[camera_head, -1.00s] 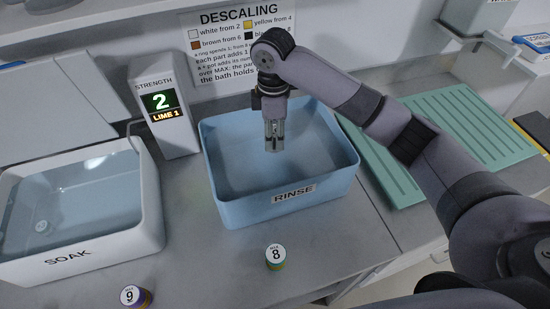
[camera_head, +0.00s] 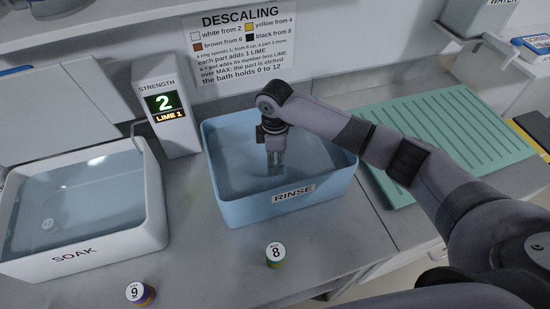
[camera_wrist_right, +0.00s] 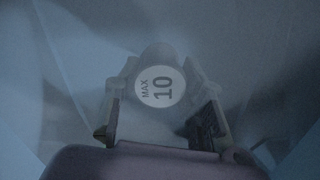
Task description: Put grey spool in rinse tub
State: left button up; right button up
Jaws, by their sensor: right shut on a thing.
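The rinse tub (camera_head: 245,207) is a blue open basin labelled RINSE, in the middle of the head view. My right gripper (camera_head: 276,170) points down inside it, its fingers low in the tub. In the right wrist view, my right gripper (camera_wrist_right: 160,115) is shut on a spool (camera_wrist_right: 160,87) whose round white top reads MAX 10. That view is dim and bluish, so the spool's side colour is hard to tell; it looks greyish. In the head view the spool is not clearly visible. My left gripper is not in view.
A white SOAK basin (camera_head: 150,235) with liquid stands at left. Spools marked 9 (camera_head: 149,297) and 8 (camera_head: 276,261) stand on the counter in front. A display (camera_head: 163,103) reads strength 2, LIME 1. A green ribbed mat (camera_head: 450,125) lies at right.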

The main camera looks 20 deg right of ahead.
jog(key=shift+f, duration=0.15)
jog(key=o, duration=1.1)
jog(key=shift+o, duration=0.2)
notch_tip(320, 180, up, 12)
jog(key=b, duration=0.2)
jog(key=shift+r, duration=0.2)
